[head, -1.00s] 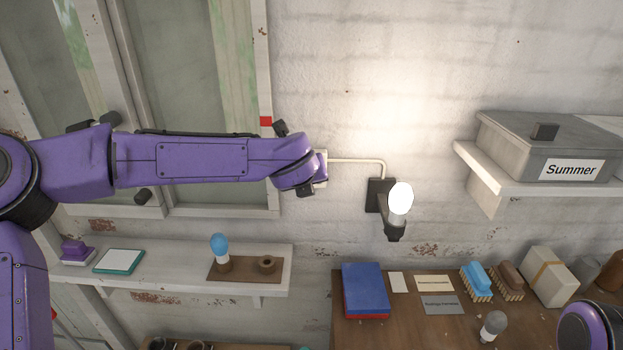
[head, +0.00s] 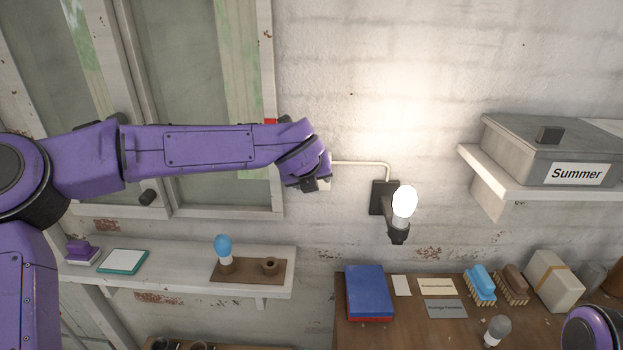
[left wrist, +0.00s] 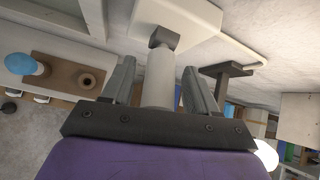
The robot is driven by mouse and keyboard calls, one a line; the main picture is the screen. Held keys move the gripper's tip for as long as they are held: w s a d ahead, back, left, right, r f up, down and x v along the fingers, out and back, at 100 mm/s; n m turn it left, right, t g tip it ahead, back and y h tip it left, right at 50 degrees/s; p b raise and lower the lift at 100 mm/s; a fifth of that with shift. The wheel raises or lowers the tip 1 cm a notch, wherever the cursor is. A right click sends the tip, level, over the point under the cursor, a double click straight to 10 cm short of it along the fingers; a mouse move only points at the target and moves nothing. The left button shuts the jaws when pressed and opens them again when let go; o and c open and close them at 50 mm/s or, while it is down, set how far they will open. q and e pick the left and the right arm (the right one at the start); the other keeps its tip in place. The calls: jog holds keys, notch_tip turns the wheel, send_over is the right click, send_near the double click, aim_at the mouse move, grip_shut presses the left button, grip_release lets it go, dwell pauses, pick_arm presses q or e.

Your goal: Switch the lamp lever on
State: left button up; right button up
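The lamp (head: 405,202) on the wall has a black mount and its bulb glows white; the bulb also shows in the left wrist view (left wrist: 266,155). A pale wall plate (left wrist: 190,18) carries the lever (left wrist: 159,78), a light grey cylinder on a dark pivot. A thin pipe joins plate and lamp. My left gripper (left wrist: 160,88) is open, with its fingers on either side of the lever and gaps visible. In the head view my left gripper (head: 318,180) is at the plate and mostly hides the lever. My right gripper is out of view.
A small shelf (head: 180,278) below holds a blue bulb (head: 223,247) in a brown holder. A table (head: 420,335) at the lower right carries a blue box (head: 368,290), cards and brushes. A grey box (head: 540,150) marked Summer sits on the right shelf. The window is behind my left arm.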

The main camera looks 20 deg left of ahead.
pick_arm(q)
jog(key=shift+s+r, duration=0.1)
jog(key=shift+s, duration=0.05)
jog(key=b+v, duration=0.4)
jog(key=v, duration=0.6)
